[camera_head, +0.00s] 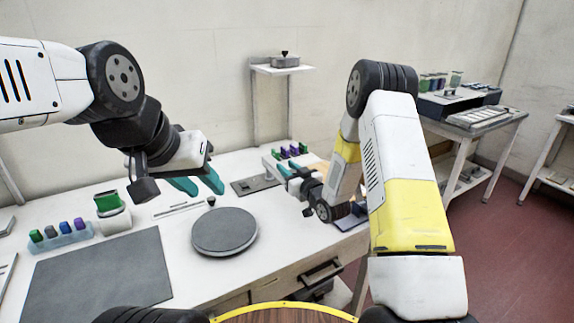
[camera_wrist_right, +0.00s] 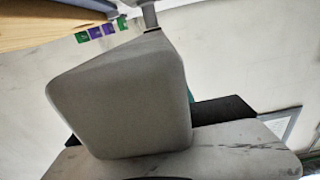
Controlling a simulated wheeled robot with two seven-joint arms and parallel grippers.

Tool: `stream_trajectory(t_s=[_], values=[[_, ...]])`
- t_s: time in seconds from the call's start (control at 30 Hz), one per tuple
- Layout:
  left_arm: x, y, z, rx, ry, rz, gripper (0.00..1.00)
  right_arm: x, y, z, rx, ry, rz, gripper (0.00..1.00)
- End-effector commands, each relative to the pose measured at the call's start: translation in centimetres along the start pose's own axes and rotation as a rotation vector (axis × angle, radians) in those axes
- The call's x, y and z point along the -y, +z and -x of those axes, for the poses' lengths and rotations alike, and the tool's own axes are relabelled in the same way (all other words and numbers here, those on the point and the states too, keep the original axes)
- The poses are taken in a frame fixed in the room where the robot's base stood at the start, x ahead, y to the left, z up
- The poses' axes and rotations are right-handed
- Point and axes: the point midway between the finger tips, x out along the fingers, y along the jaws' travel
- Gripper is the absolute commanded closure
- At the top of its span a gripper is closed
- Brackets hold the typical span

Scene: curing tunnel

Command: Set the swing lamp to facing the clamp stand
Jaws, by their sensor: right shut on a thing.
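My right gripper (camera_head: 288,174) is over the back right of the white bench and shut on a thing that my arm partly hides. In the right wrist view a pale grey, rounded box-like head (camera_wrist_right: 120,100) fills the middle, close to the camera, with a short post at its top; it looks like the swing lamp's head. A warm glow shows beside my right wrist in the head view. My left gripper (camera_head: 197,185) has teal fingers apart and empty, above the bench. I cannot tell for certain which thing is the clamp stand.
A round grey disc (camera_head: 225,231) and a dark grey mat (camera_head: 97,270) lie on the bench (camera_head: 190,285). A green block in a white holder (camera_head: 113,220) and a rack of coloured pieces (camera_head: 62,237) are at left. A shelf (camera_head: 281,70) bears a lidded pot.

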Motion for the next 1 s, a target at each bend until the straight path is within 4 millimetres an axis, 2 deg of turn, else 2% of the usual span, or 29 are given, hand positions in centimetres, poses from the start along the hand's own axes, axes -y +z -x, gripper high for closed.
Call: stream_trajectory(t_s=[0.77,1.0], values=[[0.0,0.0,0.0,0.0,0.0,0.0,0.64,-0.1,0.0,0.0,-0.001,-0.001,0.0,1.0],[0.0,0.0,0.0,0.0,0.0,0.0,0.64,-1.7,-0.2,-0.2,-0.007,-0.089,-0.001,1.0]])
